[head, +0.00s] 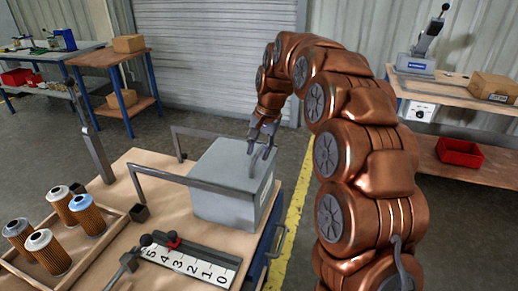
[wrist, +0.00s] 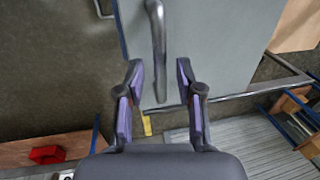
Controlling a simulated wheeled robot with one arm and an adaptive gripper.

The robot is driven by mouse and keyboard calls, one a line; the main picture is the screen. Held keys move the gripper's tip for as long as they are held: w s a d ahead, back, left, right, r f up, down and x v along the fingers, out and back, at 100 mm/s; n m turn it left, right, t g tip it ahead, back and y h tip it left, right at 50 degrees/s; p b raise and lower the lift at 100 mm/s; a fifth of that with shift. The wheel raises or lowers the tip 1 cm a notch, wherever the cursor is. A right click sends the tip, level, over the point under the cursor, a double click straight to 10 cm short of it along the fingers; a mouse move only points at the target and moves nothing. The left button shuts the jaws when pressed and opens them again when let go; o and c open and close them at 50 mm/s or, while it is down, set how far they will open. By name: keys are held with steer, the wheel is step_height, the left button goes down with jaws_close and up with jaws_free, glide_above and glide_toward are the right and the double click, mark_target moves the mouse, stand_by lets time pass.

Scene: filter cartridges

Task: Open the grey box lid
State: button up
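The grey box (head: 228,198) stands at the right edge of the wooden table, and its lid (head: 217,160) lies flat and looks closed. In the wrist view the flat grey lid (wrist: 215,35) fills the upper middle. A grey bar-like handle (wrist: 157,40) runs down over it. My gripper (head: 260,148) is over the lid's right part, fingers pointing down. In the wrist view my gripper (wrist: 159,68) is open, with the handle's lower stretch between its two fingers in the picture. I see no finger touching the handle; the depth between them is hard to tell.
Thin grey metal bars (head: 185,181) reach across the table to the box. A wooden tray (head: 88,250) with several filter cartridges is at left. A numbered strip (head: 190,264) with a dark clamp lies in front. Open floor lies right of the table.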

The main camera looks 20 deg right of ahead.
jaws_close()
stand_by(0.3)
